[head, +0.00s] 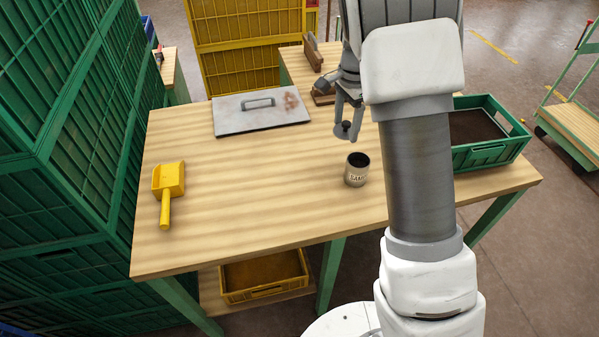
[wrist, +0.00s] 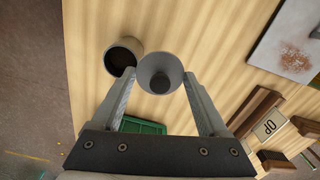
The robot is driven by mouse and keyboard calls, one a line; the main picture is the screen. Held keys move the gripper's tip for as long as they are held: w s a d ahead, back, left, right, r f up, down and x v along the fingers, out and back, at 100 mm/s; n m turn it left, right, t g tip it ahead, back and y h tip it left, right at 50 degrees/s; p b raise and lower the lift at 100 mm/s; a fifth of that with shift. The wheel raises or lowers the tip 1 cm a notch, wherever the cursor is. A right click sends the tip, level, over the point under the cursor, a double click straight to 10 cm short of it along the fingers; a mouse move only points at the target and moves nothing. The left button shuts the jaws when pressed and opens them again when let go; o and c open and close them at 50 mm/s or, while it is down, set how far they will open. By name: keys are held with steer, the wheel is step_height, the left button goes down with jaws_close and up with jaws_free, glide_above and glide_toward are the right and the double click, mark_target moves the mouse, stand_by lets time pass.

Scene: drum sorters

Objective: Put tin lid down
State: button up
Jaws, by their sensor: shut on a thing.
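The tin lid (wrist: 158,66) is a small grey disc with a dark knob in its middle. My gripper (wrist: 160,77) is shut on the lid, with a finger at each side. In the head view my gripper (head: 348,118) holds the lid (head: 342,131) above the table, a little behind and left of the tin. The open tin (head: 356,173) stands upright on the table with lettering on its side and a dark inside. In the wrist view the tin (wrist: 122,58) is just left of the lid, partly overlapped by it and the left finger.
The wooden table (head: 260,210) has free room at its middle and front. A flat metal plate with a handle (head: 235,117) lies at the back. A yellow scoop (head: 169,183) lies left. A green crate (head: 488,153) stands right. Wooden blocks (wrist: 259,112) lie beyond the gripper.

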steer(key=shift+w+f+m+b, duration=0.1)
steer(key=shift+w+m+b, duration=0.5)
steer(key=shift+m, duration=0.5)
steer(key=b, duration=0.1)
glide_above(300, 166)
step_height(300, 166, down, 7)
steer(key=shift+r, duration=0.1)
steer(key=shift+f+b, duration=0.6)
steer(key=shift+f, duration=1.45)
steer(key=shift+f, duration=0.15)
steer(key=o, duration=1.2)
